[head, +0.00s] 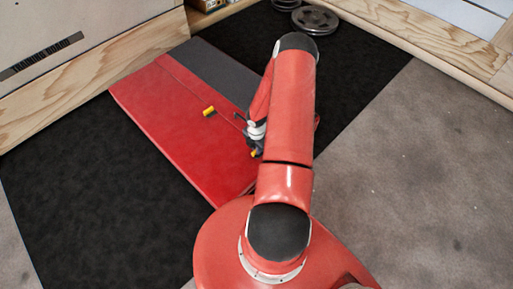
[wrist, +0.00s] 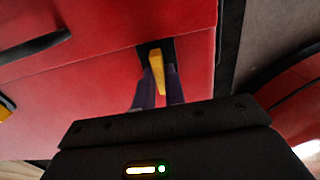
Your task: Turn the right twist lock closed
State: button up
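The red crash pad (head: 170,135) lies flat on the floor, left of my arm. The right twist lock (head: 255,153) is a small yellow tab near its right side, partly hidden by my gripper. In the wrist view its yellow tab (wrist: 156,60) stands on a dark square plate, slightly tilted. My gripper (wrist: 158,82) reaches down to it, one dark finger on each side, and looks shut on the tab; exact contact is hard to see. The left twist lock (head: 209,111) is another yellow tab on the pad, also at the wrist view's left edge (wrist: 5,110).
A black strap-like handle (wrist: 35,45) lies on the pad left of the lock. Black matting (head: 90,200) surrounds the pad. Weight plates (head: 315,20) lie at the back, near wooden wall bases (head: 70,90). Bare grey floor (head: 430,170) is clear at the right.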

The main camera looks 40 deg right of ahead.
grip_shut()
jog(key=m+b, duration=0.1)
jog(key=m, duration=0.2)
jog(key=shift+f+m+b, duration=0.1)
jog(key=shift+m+b, duration=0.2)
jog(key=shift+b, duration=0.05)
jog(key=m+b, duration=0.2)
jog(key=m, duration=0.3)
jog(key=m+b, duration=0.1)
jog(key=m, duration=0.4)
jog(key=shift+b, duration=0.35)
jog(key=shift+m+b, duration=0.7)
jog(key=shift+m, duration=1.4)
